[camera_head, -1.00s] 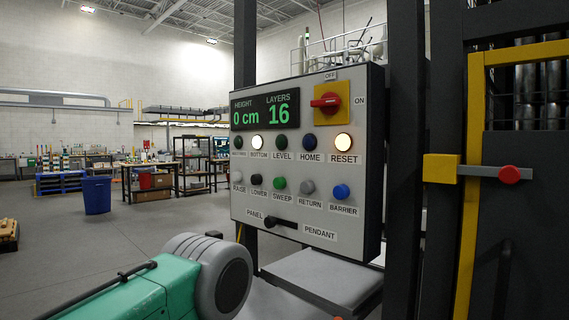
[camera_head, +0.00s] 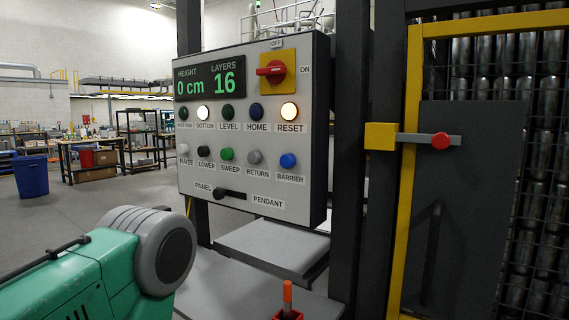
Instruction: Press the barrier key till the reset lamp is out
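The grey control panel (camera_head: 232,166) stands ahead, left of the middle. The blue barrier key (camera_head: 288,160) is at the right end of its lower button row. The reset lamp (camera_head: 289,112) above it glows warm white, as does the bottom lamp (camera_head: 203,114). The level lamp (camera_head: 227,112) and home lamp (camera_head: 255,111) are dark. The display (camera_head: 210,82) reads 0 cm and 16 layers. A green and grey arm part, apparently mine, fills the lower left. Neither gripper is in view, and nothing touches the panel.
A yellow-framed mesh gate (camera_head: 412,175) with a yellow latch block and red knob (camera_head: 440,141) stands on the right, cans behind it. A grey shelf (camera_head: 272,245) is below the panel. An orange-handled tool (camera_head: 288,297) stands in a red holder at the bottom. Open floor lies left.

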